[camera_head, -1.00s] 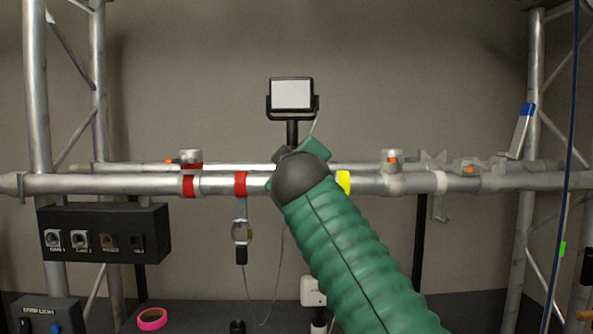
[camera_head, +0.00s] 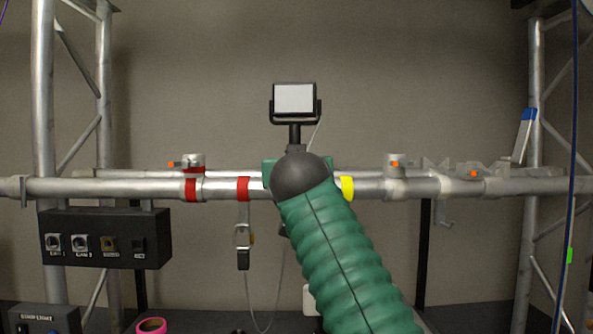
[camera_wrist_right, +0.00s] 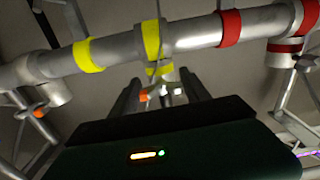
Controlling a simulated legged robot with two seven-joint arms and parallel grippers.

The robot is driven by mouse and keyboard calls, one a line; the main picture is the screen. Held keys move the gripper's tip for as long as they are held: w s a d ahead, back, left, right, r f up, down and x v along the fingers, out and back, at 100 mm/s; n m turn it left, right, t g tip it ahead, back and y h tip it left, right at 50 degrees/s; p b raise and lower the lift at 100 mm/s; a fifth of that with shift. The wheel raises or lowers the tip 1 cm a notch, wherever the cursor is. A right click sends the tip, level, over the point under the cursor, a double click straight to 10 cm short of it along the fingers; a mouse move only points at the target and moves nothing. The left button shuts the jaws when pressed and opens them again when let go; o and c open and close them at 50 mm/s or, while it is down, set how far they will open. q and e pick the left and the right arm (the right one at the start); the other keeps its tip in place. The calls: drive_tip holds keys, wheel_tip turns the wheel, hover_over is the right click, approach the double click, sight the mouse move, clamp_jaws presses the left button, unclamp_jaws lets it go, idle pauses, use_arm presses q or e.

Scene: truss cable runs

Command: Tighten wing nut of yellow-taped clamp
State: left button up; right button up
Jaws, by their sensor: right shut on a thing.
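The yellow-taped clamp (camera_wrist_right: 152,40) sits around the silver pipe in the right wrist view. Its wing nut (camera_wrist_right: 147,95), with an orange tip and pale metal, is below the tape. My right gripper (camera_wrist_right: 162,92) has its dark fingers either side of the wing nut and is shut on it. In the head view my green-sleeved right arm and dark wrist joint cover the clamp and gripper. A yellow tape band (camera_head: 347,189) shows on the pipe just right of the wrist; the right wrist view also shows a yellow band (camera_wrist_right: 88,56). My left gripper is not in view.
Red tape bands (camera_head: 243,189) mark the pipe to the left, near a red-taped clamp (camera_head: 192,175). Another orange-tipped clamp (camera_head: 395,172) is to the right. A lamp (camera_head: 294,100) stands behind. A black socket box (camera_head: 106,238) hangs at left. A blue cable (camera_head: 572,150) runs down the right.

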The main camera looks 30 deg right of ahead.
drive_tip(key=shift+m, duration=0.3)
drive_tip(key=o, duration=1.4)
drive_tip(key=shift+w, duration=0.25)
drive_tip(key=shift+w+d+f, duration=0.1)
drive_tip(key=shift+d, duration=0.05)
drive_tip(key=shift+s, duration=0.3)
drive_tip(key=b+v, duration=0.2)
drive_tip(key=v, duration=0.3)
drive_tip(key=b+v, duration=0.2)
drive_tip(key=v, duration=0.4)
drive_tip(key=b+v, duration=0.2)
drive_tip(key=v, duration=0.3)
drive_tip(key=shift+a+f+b, duration=0.1)
drive_tip(key=shift+a+b, duration=0.25)
drive_tip(key=shift+b, duration=0.05)
